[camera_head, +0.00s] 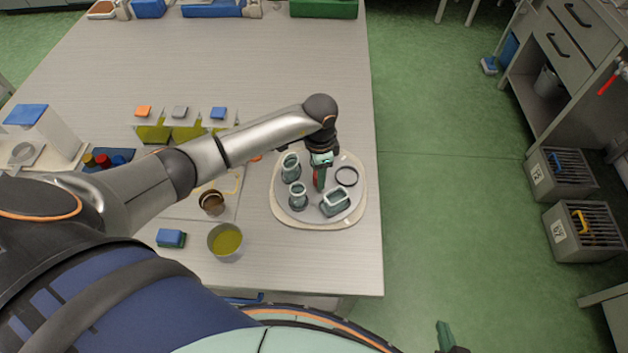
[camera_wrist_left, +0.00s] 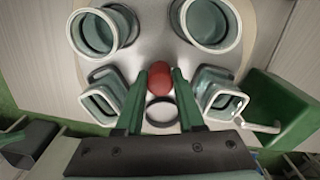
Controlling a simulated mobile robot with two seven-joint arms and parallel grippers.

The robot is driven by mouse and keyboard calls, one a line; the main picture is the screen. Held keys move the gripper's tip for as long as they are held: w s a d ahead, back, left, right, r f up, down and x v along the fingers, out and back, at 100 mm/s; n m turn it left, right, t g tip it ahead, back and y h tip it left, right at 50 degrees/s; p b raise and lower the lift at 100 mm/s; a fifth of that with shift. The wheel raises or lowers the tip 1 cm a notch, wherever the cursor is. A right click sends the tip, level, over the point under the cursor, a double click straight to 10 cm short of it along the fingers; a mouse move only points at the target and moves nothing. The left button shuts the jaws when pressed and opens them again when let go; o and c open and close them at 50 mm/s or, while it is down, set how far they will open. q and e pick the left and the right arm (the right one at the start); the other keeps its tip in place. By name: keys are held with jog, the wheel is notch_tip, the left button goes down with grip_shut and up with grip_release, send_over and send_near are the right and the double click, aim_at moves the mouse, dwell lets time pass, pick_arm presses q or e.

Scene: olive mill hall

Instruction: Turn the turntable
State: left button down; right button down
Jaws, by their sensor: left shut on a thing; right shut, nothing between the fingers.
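The turntable (camera_head: 318,223) is a pale round disc near the right edge of the table, and it fills the middle of the left wrist view (camera_wrist_left: 153,48). Glazed grey-green vessels stand on it: round cups (camera_wrist_left: 100,31) and squarish ones (camera_wrist_left: 104,99). A dark ring (camera_head: 347,176) lies flat on it. A red knob (camera_wrist_left: 160,82) rises from the disc. My left gripper (camera_head: 320,178) reaches down over the disc and is shut on the red knob, between the cups. My right gripper (camera_head: 445,336) is shut and empty at the bottom of the head view, off the table.
A pot of yellow-green liquid (camera_head: 226,242), a blue-and-green sponge (camera_head: 171,238) and a brown cup (camera_head: 212,202) stand left of the turntable. The table's far middle is clear. Green floor lies to the right, with grey crates (camera_head: 584,232) beyond.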

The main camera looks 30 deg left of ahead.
pick_arm(q)
jog(key=c, duration=0.7)
grip_release()
notch_tip(320, 180, up, 8)
jog(key=shift+r, duration=0.1)
